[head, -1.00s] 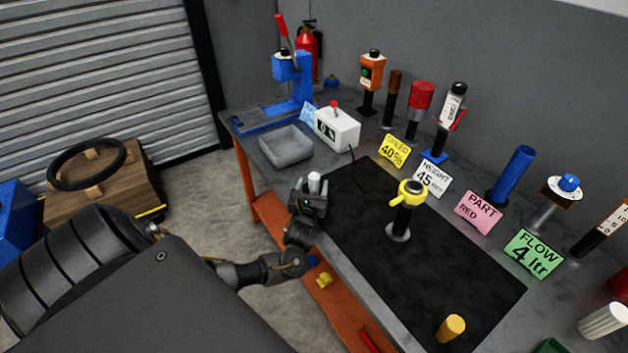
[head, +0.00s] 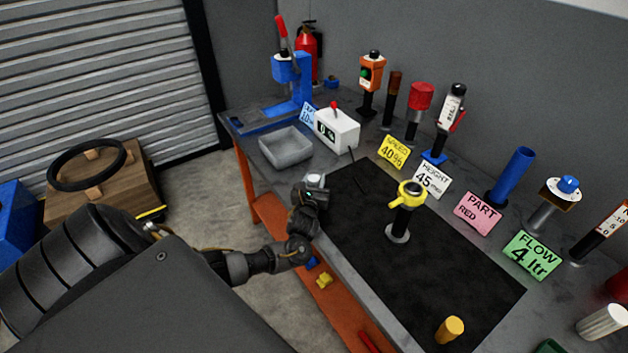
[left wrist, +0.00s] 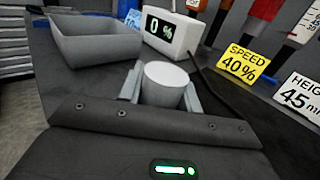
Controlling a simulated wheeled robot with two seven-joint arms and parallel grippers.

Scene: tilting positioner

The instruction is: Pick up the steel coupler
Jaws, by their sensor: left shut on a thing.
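The steel coupler (left wrist: 164,84) is a short light-grey cylinder. In the left wrist view it stands between the two fingers of my left gripper (left wrist: 161,92), which are shut on it. In the head view the coupler (head: 315,180) shows as a pale top just beyond the gripper (head: 313,184), near the left edge of the black mat. Its lower part is hidden by the gripper body, so I cannot tell whether it touches the bench. My right gripper is not in view.
A grey open tray (head: 286,147) and a white box with a percent display (head: 337,128) are behind the gripper. A yellow-collared post (head: 406,206) stands on the black mat (head: 440,270). Sign cards and several tools line the back.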

